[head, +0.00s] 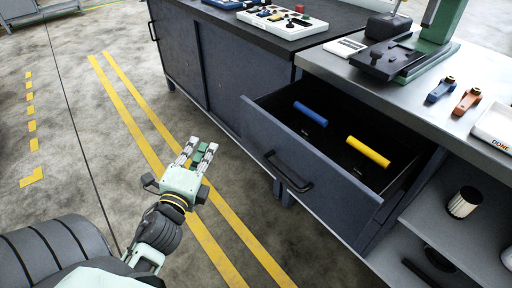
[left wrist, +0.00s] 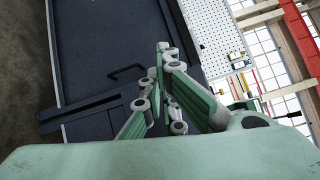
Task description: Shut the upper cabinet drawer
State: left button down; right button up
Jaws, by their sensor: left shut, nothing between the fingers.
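The upper cabinet drawer (head: 325,183) is pulled well out from the cabinet on the right of the head view. Its dark front carries a black bar handle (head: 287,172). A blue cylinder (head: 310,113) and a yellow cylinder (head: 368,151) lie inside it. My left gripper (head: 202,146) is shut and empty, over the floor to the left of the drawer front and apart from it. In the left wrist view its fingers (left wrist: 164,48) show before a dark cabinet front with a bar handle (left wrist: 127,72). My right gripper is out of view.
The grey worktop (head: 330,62) above holds a green-columned machine (head: 430,35), small blue and orange parts and a white tray (head: 497,125). Open shelves below the worktop hold a ribbed white cylinder (head: 463,202). The floor with yellow lines (head: 140,115) left of the drawer is clear.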

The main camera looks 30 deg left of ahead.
pick_arm(q)
notch_tip(320, 180, up, 3)
jog(key=d+m+t+h, duration=0.25)
jog(key=m+h, duration=0.25)
jog(key=m, duration=0.5)
jog(key=m+g+h, duration=0.3)
jog(key=m+h, duration=0.4)
jog(key=m, duration=0.6)
send_near(265, 143)
jog(key=p+x, duration=0.1)
jog(key=x, duration=0.4)
jog(key=shift+w+p, duration=0.25)
jog(key=shift+p, duration=0.15)
jog(key=shift+x, duration=0.8)
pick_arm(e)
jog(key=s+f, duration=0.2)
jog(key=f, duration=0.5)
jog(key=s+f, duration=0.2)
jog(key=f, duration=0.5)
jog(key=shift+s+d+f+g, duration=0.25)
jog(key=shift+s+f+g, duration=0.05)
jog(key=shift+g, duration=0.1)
pick_arm(q)
jog(key=shift+f, duration=0.1)
